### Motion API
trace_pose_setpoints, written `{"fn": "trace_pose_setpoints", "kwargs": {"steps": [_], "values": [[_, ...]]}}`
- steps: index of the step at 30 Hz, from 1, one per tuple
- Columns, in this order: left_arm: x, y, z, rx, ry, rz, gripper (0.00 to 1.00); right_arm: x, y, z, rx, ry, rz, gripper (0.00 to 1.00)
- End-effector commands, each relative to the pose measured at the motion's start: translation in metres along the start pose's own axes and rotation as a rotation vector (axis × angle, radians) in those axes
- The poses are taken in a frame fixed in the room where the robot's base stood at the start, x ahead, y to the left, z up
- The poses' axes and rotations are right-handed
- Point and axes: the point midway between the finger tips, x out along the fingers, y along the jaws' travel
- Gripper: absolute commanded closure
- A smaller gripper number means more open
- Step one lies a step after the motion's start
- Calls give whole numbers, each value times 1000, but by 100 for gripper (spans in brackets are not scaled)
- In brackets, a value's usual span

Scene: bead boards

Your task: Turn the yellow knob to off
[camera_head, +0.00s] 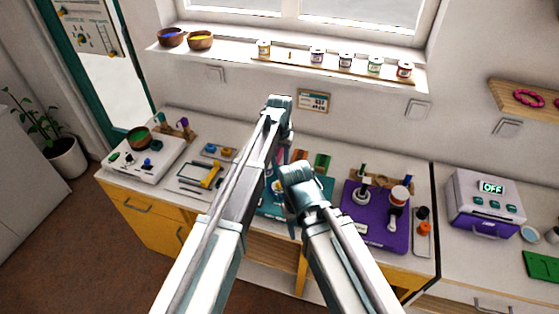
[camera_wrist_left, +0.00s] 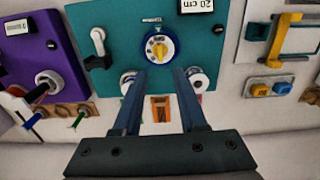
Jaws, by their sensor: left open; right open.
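The yellow knob (camera_wrist_left: 159,47) sits on a white round dial on the teal board (camera_wrist_left: 110,18). Its dial shows in the left wrist view near the top centre. My left gripper (camera_wrist_left: 160,76) is open, and its two fingers lie just below the dial in that view, one to each side, with nothing between them. I cannot tell how far above the board they are.
The purple board (camera_head: 375,238) with a white lever lies to the right. A white tray with a yellow handle (camera_head: 212,175) lies left of the teal board.

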Motion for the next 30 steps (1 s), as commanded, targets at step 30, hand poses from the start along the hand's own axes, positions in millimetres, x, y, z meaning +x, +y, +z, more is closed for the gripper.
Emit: {"fn": "trace_pose_setpoints", "kwargs": {"steps": [30], "values": [[10,18,178,20,-32,-53,59,11,-1,0,5,0,-1,50]]}}
